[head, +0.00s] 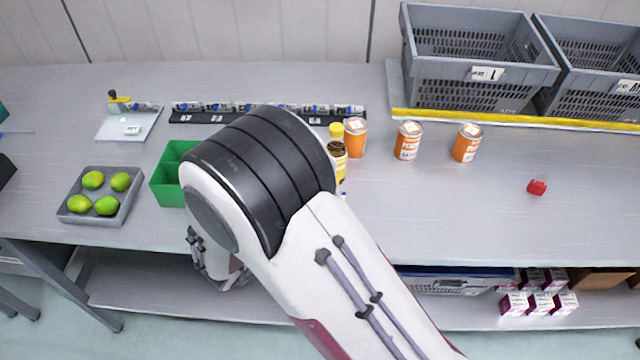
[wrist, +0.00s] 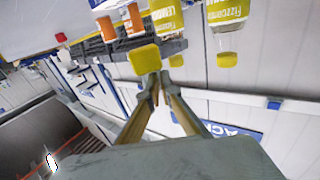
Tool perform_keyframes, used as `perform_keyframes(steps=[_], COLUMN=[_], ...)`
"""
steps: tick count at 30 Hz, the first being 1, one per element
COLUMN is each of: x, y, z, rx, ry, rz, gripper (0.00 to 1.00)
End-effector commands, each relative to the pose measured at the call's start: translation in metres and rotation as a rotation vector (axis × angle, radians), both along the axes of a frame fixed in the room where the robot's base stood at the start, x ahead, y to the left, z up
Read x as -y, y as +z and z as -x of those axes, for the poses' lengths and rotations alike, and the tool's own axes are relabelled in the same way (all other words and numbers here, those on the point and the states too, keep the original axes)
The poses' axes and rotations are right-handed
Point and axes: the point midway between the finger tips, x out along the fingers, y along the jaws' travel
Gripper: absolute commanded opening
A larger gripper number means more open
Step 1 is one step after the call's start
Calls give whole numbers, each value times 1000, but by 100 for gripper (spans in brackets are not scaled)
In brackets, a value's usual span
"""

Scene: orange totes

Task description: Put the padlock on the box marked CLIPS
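A small red thing (head: 537,187), probably the padlock, lies alone on the right part of the bench. It also shows as a red spot in the wrist view (wrist: 61,37). Two grey slotted crates stand at the back right, a left one (head: 480,91) and a right one (head: 598,97). Each has a white label too small to read, so I cannot tell which is marked CLIPS. My gripper (wrist: 157,82) shows in the wrist view with its fingertips together and nothing seen between them. A yellow bottle cap (wrist: 145,60) appears just beyond them.
Several orange cans, one of them here (head: 408,141), and a yellow-capped bottle (head: 337,131) stand mid-bench. A yellow strip (head: 520,120) runs before the crates. A green bin (head: 165,185) and a grey tray (head: 75,218) of green fruit are left. The bench around the red thing is clear.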

Motion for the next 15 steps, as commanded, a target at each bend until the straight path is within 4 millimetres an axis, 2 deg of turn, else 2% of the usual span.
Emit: perform_keyframes(steps=[6, 15], x=[0, 0], y=[-14, -15], z=[0, 0], rx=[1, 1], ry=[0, 0], rz=[1, 0], gripper=[0, 0])
